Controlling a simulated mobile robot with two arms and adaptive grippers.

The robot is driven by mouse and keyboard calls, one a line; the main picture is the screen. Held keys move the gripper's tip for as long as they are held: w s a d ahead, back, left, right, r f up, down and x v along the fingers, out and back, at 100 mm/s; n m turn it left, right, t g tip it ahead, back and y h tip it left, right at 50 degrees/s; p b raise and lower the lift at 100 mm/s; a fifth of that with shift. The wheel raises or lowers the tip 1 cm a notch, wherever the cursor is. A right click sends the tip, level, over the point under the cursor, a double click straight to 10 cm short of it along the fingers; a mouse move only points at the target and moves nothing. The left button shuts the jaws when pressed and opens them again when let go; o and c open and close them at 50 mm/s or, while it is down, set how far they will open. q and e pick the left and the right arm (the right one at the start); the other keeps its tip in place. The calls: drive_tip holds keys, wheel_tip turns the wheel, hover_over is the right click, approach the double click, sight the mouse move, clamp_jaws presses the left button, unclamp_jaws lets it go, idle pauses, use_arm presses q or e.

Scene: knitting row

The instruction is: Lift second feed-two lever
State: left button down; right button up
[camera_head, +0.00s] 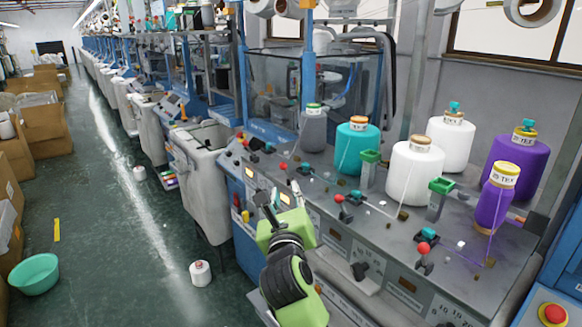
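My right gripper (280,197) reaches in from the bottom middle on a green and black arm, over the front edge of the machine's panel. Its fingers look spread, with nothing visible between them. Several small levers and red knobs stand along the grey panel. Smaller ones stand farther left. I cannot read which is feed two. My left gripper is not in view.
Yarn cones stand behind the levers: white (413,178), teal (355,147) and purple (515,165). Green-topped posts (440,198) rise among them. A red stop button (553,313) is at bottom right. The floor aisle at left holds a green basin (35,274) and cartons.

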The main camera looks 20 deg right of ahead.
sight(286, 172)
drive_tip(key=p+x, duration=0.2)
drive_tip(key=x, duration=0.9)
drive_tip(key=shift+w+p, duration=0.2)
drive_tip(key=shift+p, duration=0.15)
drive_tip(key=shift+w+d, duration=0.2)
drive_tip(key=shift+w, duration=0.15)
clamp_jaws()
